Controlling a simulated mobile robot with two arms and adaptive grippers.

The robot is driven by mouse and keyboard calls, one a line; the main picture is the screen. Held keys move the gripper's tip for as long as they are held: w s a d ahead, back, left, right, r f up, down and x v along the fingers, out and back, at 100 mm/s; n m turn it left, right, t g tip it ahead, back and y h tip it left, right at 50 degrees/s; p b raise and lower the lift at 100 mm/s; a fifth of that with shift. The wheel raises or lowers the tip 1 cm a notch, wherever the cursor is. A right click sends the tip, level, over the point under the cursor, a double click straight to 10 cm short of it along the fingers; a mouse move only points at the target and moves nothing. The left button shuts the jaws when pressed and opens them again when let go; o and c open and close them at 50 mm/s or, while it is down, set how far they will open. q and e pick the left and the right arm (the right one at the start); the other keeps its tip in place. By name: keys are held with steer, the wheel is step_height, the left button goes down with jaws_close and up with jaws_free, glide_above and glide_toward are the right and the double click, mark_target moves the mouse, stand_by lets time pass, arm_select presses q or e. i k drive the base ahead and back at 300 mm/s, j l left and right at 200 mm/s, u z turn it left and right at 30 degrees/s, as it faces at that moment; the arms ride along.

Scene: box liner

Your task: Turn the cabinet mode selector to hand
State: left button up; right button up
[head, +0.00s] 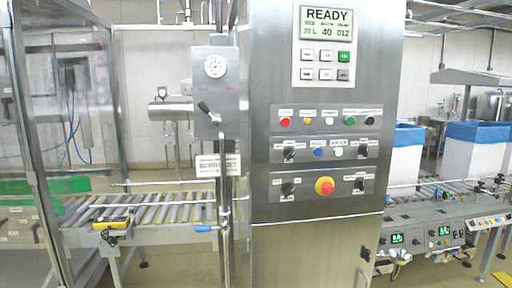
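A steel control cabinet (325,240) stands upright in the middle of the head view. Its front carries black rotary knobs: one at the left of the middle row (289,153), one at the right of that row (363,151), one at the lower left (288,187) and one at the lower right (358,184). The labels are too small to read, so I cannot tell which knob is the mode selector or where it points. Neither of my grippers is in view.
A red emergency button with a yellow collar (324,186) sits between the lower knobs. A READY display (326,23) and coloured buttons (286,122) are above. A roller conveyor (150,212) runs at left; blue-lined boxes (405,150) stand at right.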

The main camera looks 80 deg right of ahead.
mark_target(289, 154)
steer(key=z, duration=3.25)
